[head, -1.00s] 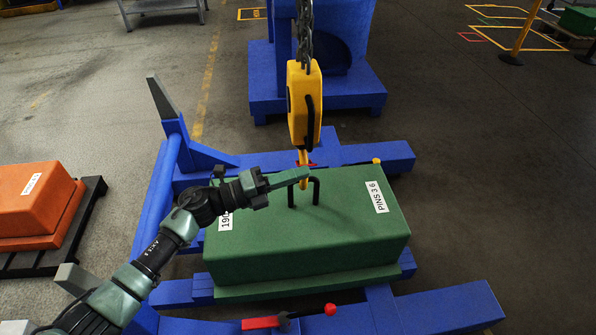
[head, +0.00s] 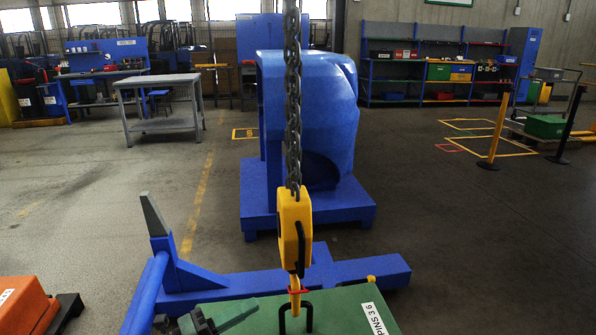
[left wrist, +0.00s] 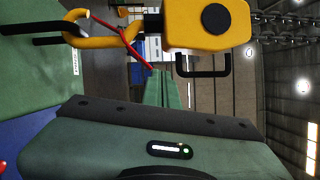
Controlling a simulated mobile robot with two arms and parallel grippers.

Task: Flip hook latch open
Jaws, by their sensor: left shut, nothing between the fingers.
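The yellow hook block (head: 294,228) hangs on a chain, with its yellow hook (head: 294,303) below it. A red latch (head: 298,291) lies across the hook; it also shows in the left wrist view (left wrist: 122,33). The hook is at the black lifting bail (head: 309,318) on the green counterweight (head: 355,299); I cannot tell whether it passes through the bail. My left gripper (head: 254,304) is shut and empty, left of the hook and apart from it. In the left wrist view its fingers (left wrist: 168,87) point toward the area below the latch. My right gripper is out of view.
A large blue machine (head: 305,130) stands behind the hook. An orange counterweight (head: 22,303) sits at the lower left. A grey table (head: 165,82) stands farther back, with open floor around it.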

